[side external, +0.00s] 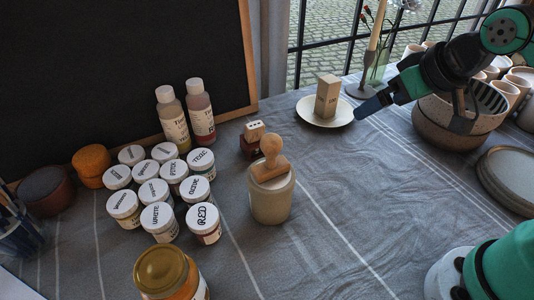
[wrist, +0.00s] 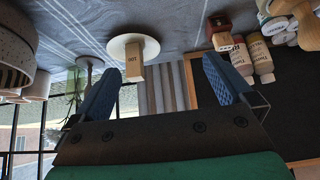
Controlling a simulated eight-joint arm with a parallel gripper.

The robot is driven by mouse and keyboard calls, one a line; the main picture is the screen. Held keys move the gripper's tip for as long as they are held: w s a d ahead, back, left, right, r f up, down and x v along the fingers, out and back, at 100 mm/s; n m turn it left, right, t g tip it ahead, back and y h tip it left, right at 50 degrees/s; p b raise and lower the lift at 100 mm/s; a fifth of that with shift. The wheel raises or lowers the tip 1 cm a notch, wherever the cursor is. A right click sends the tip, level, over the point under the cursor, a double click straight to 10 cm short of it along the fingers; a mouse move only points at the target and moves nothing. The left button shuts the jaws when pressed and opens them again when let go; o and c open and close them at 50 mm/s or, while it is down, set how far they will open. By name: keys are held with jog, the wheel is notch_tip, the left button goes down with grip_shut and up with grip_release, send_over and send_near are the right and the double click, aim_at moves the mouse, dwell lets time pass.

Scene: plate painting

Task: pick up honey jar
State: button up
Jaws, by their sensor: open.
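A jar with a gold lid and amber sides, which looks like the honey jar (side external: 163,275), stands at the bottom edge of the side external view, partly cut off. I do not make it out in the wrist view. My gripper (side external: 370,107) is at the upper right of the side external view, beside the white plate and far from the jar. In the wrist view, which looks upside down, the blue fingers of my gripper (wrist: 162,82) are wide apart with nothing between them.
Several white-lidded paint jars (side external: 157,218) stand close behind the honey jar. A stamp sits on a beige canister (side external: 271,205) to its right. A wooden block (side external: 327,97) stands on a plate (side external: 338,123) near my gripper. The cloth at front centre is clear.

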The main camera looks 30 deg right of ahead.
jog(key=a+n+g+y, duration=0.1)
jog(key=a+n+y, duration=0.1)
jog(key=a, duration=0.3)
jog(key=w+a+r+n+g+y, duration=0.1)
jog(key=a+n+y, duration=0.1)
jog(key=a+n, duration=0.2)
jog(key=w+a+n+g+y, duration=0.1)
jog(key=a+n+y, duration=0.2)
jog(key=a, duration=0.3)
jog(key=shift+a+r, duration=0.15)
jog(key=shift+a, duration=0.1)
jog(key=n+g+y, duration=0.6)
jog(key=n+g, duration=0.2)
jog(key=n, duration=0.4)
send_over(174, 256)
jog(key=d, duration=0.3)
jog(key=f, duration=0.6)
jog(key=shift+w+f, duration=0.35)
jog(key=shift+t, duration=0.3)
jog(key=shift+x, duration=2.7)
grip_shut()
